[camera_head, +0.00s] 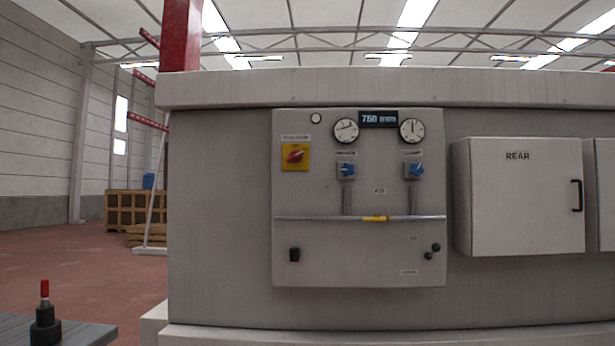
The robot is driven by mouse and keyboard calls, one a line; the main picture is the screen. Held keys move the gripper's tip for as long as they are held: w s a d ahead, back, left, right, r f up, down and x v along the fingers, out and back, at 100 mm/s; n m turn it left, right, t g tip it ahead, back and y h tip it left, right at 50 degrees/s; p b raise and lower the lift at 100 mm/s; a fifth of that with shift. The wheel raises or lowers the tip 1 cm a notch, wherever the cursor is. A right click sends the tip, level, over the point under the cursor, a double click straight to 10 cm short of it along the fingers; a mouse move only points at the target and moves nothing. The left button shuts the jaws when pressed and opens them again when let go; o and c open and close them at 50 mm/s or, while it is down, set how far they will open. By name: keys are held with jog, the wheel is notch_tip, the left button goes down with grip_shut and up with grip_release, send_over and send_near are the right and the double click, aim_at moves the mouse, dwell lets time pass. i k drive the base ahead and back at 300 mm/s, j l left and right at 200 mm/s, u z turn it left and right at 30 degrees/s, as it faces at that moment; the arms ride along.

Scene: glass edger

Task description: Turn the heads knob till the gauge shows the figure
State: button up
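A grey control panel (330,250) stands straight ahead on the machine's front. It carries two round dial gauges, the left one (345,131) and the right one (412,131). The left needle lies near horizontal; the right needle points about straight up. A dark digital display (378,119) between them appears to read 760 mm. Below the gauges sit a left blue knob (347,169) and a right blue knob (415,170). Their labels are too small to read, so I cannot tell which is the heads knob. My gripper is not in view.
A red switch on a yellow plate (295,157) is at the panel's upper left. A pipe with a yellow part (375,218) crosses the panel. Black controls (432,250) sit low on it. The REAR cabinet (520,200) is shut. A red-tipped black object (45,318) stands at lower left.

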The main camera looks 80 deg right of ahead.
aim_at(347, 169)
jog(key=z, duration=0.45)
jog(key=l+z, duration=0.15)
jog(key=z, duration=0.7)
jog(key=l+z, duration=0.1)
jog(key=z, duration=0.3)
jog(key=i+z, duration=0.1)
jog(key=z, duration=0.35)
